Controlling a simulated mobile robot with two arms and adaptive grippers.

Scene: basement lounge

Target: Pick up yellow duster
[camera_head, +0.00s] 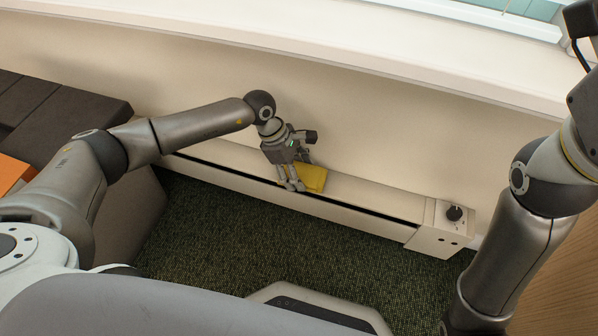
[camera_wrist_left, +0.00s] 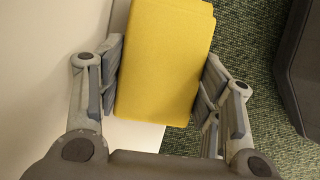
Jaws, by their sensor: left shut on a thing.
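The yellow duster (camera_head: 313,178) is a folded yellow cloth at the top of the low white heater along the wall. My left gripper (camera_head: 295,186) is at the duster's left end in the head view. In the left wrist view the duster (camera_wrist_left: 166,62) lies between the two fingers of my left gripper (camera_wrist_left: 162,85), which is shut on it. Whether the duster still touches the heater top is hard to tell. My right arm (camera_head: 525,220) shows at the right of the head view, but its gripper is out of view.
The low white heater (camera_head: 375,199) runs along the wall and has a dark knob (camera_head: 454,213) at its right end. A dark grey sofa (camera_head: 55,115) with an orange item (camera_head: 10,173) stands at the left. A white window sill (camera_head: 330,45) is above. Green carpet (camera_head: 230,230) lies in front.

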